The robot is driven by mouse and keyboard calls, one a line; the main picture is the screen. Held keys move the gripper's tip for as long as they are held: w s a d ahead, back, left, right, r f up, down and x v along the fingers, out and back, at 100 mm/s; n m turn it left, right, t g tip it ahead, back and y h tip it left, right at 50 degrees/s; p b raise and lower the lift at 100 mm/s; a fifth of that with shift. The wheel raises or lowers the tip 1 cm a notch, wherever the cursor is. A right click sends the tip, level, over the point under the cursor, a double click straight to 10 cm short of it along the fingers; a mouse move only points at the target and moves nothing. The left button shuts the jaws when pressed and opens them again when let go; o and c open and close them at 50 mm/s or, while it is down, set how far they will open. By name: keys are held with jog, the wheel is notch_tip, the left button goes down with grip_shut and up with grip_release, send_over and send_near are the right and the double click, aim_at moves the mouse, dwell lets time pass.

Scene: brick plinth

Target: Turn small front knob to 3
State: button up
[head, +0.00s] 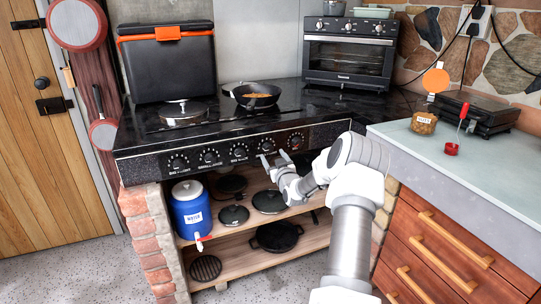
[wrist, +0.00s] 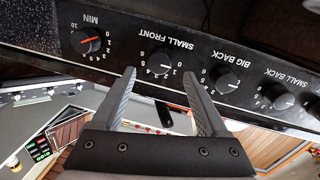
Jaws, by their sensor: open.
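The small front knob (head: 267,144) is the black knob second from the right on the stove's front panel. In the wrist view, where the panel is upside down, the small front knob (wrist: 160,60) sits by the label SMALL FRONT, with white numbers around it. Its exact setting is too small to read. My gripper (head: 274,158) is open and empty in front of the panel, just below this knob. In the wrist view, my gripper (wrist: 159,73) has its fingertips on either side of the knob; I cannot tell whether they touch it.
The MIN knob (wrist: 85,42) with a red pointer and the big back knob (wrist: 227,82) flank it. A pan (head: 255,96) with food stands on the cooktop above. A counter (head: 470,175) stands right.

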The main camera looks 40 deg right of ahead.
aim_at(269, 150)
jog(key=shift+b+x, duration=0.35)
jog(key=shift+x, duration=1.65)
grip_shut()
